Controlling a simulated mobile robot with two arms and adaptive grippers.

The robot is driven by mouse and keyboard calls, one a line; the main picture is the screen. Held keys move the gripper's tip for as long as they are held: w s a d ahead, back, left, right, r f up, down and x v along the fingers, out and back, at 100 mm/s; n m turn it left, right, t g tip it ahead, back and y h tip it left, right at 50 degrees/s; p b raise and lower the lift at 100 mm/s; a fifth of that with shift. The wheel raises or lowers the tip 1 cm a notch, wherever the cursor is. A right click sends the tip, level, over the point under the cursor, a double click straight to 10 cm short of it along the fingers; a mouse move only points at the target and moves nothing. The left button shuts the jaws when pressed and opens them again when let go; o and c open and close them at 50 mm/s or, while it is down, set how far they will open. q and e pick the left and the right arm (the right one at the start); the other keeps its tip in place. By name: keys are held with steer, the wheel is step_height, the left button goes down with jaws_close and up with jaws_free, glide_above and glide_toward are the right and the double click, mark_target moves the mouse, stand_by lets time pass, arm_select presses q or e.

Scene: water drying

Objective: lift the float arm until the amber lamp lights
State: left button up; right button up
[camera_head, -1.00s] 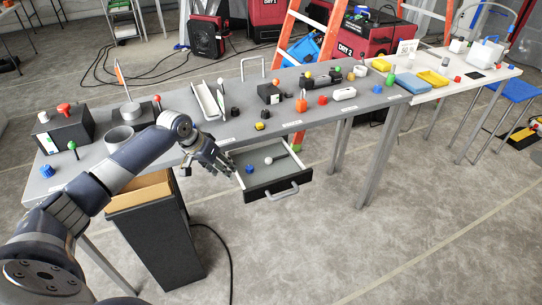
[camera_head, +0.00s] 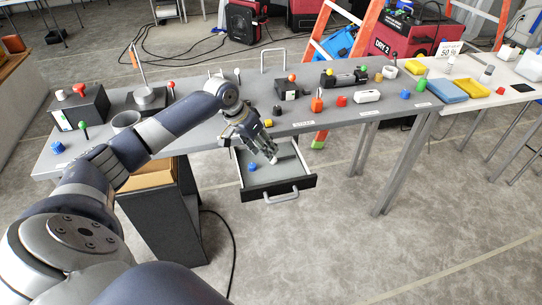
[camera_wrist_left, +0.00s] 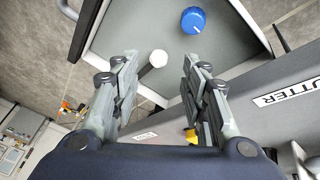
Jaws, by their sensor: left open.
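My left gripper (camera_head: 272,157) reaches down over the open drawer (camera_head: 307,182) under the grey table. In the left wrist view my open gripper (camera_wrist_left: 160,66) has its fingers on either side of a white ball-ended rod (camera_wrist_left: 156,59), which may be the float arm. I cannot tell whether the fingers touch it. My right gripper is out of view.
The grey table (camera_head: 205,135) carries a black box with a red knob (camera_head: 80,106) and several small coloured parts. A white table (camera_head: 508,75) with yellow and blue trays stands to the right. A black bin (camera_head: 165,220) stands left of the drawer.

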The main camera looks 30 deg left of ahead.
mark_target(283, 158)
arm_select(q)
steer(key=x, duration=0.4)
steer(key=shift+w+d+f, duration=0.2)
steer(key=shift+w+f, duration=0.05)
steer(key=shift+w, duration=0.1)
steer(key=shift+w+f, duration=0.15)
steer(key=shift+f, duration=0.4)
steer(key=shift+d, duration=0.1)
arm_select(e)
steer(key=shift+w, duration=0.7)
arm_select(q)
steer(key=shift+c, duration=1.4)
jaws_close()
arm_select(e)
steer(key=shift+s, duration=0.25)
